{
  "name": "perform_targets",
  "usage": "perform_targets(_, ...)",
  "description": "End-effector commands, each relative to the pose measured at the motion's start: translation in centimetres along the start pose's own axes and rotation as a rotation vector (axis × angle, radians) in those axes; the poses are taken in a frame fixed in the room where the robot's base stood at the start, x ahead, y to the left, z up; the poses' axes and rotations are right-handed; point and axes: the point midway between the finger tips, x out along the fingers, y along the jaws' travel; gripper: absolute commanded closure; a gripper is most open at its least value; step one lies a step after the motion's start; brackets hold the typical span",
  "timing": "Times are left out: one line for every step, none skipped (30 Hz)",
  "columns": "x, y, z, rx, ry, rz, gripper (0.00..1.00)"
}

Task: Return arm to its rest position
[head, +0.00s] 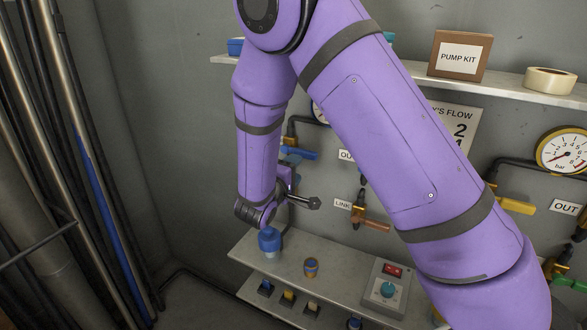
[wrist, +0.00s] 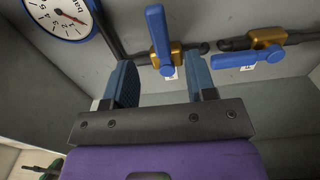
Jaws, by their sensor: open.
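In the head view my purple arm reaches down in front of the wall, and the fingers are largely hidden by the wrist. In the wrist view a valve with an upright blue lever (wrist: 158,35) is beyond the fingers, and a second valve with a level blue lever (wrist: 235,61) is to the right. The fingers look apart from both levers.
A lower shelf (head: 335,284) holds a blue-capped item (head: 270,241), a small cup (head: 311,267) and a switch box (head: 386,287). An upper shelf carries a pump kit box (head: 460,55) and a tape roll (head: 549,81). Pipes (head: 70,150) stand at left. A gauge (head: 563,151) is at right.

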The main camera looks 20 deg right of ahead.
Motion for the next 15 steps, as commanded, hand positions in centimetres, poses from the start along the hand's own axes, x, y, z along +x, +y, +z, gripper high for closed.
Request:
perform_targets(0.0, 0.0, 0.0, 0.0, 0.0, 0.0, 0.49)
perform_targets(0.0, 0.0, 0.0, 0.0, 0.0, 0.0, 0.49)
perform_targets(0.0, 0.0, 0.0, 0.0, 0.0, 0.0, 0.49)
perform_targets(0.0, 0.0, 0.0, 0.0, -0.001, 0.0, 0.49)
perform_targets(0.1, 0.1, 0.1, 0.001, -0.004, -0.001, 0.49)
perform_targets(0.1, 0.3, 0.3, 0.002, -0.012, -0.004, 0.49)
perform_targets(0.2, 0.6, 0.5, 0.003, -0.022, -0.007, 0.49)
perform_targets(0.4, 0.9, 0.8, 0.004, -0.036, -0.012, 0.49)
perform_targets(0.6, 1.6, 1.4, 0.007, -0.061, -0.021, 0.49)
perform_targets(0.8, 2.1, 2.0, 0.009, -0.085, -0.031, 0.49)
perform_targets(1.0, 2.7, 2.6, 0.011, -0.111, -0.043, 0.49)
perform_targets(1.2, 3.6, 3.7, 0.015, -0.151, -0.061, 0.49)
perform_targets(1.4, 4.3, 4.5, 0.018, -0.182, -0.077, 0.49)
perform_targets(1.5, 5.0, 5.4, 0.021, -0.214, -0.096, 0.49)
perform_targets(1.7, 5.8, 6.5, 0.027, -0.257, -0.123, 0.49)
